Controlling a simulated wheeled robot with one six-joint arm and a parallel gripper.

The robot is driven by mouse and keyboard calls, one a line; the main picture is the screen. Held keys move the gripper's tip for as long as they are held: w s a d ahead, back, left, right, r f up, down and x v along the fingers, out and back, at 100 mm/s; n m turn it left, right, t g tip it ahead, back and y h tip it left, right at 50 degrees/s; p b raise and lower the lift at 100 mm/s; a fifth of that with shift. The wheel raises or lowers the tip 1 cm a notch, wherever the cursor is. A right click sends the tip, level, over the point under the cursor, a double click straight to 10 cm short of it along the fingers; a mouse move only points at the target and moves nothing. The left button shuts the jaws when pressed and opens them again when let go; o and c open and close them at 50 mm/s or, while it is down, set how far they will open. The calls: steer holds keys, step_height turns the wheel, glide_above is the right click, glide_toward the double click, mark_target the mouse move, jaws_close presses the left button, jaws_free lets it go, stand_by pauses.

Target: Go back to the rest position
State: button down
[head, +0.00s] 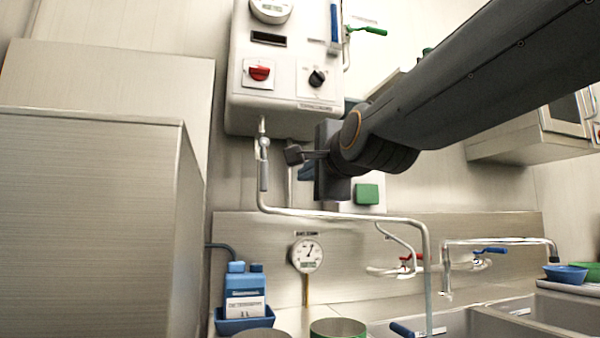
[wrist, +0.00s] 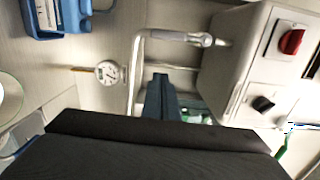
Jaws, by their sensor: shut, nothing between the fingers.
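My gripper (head: 292,154) is in front of the wall at the middle of the head view, just below the white wall-mounted box (head: 280,90). My dark arm reaches in from the upper right. The gripper's fingers are together and hold nothing. In the wrist view the closed fingers (wrist: 158,95) point away from the camera, in front of a bent metal pipe (wrist: 137,65). The wall box (wrist: 262,65) is to their right there. I cannot tell how far the fingers are from the pipe.
A dial gauge (head: 306,255) and a blue bottle in a blue holder (head: 245,318) are below. Taps with a red handle (head: 411,258) and a blue handle (head: 490,250) stand over the sink (head: 565,312). A steel cabinet (head: 90,220) fills the left. A green-lever valve (head: 370,31) is beside the box.

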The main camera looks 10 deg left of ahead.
steer(key=shift+p+v, duration=0.95)
steer(key=shift+p, duration=0.4)
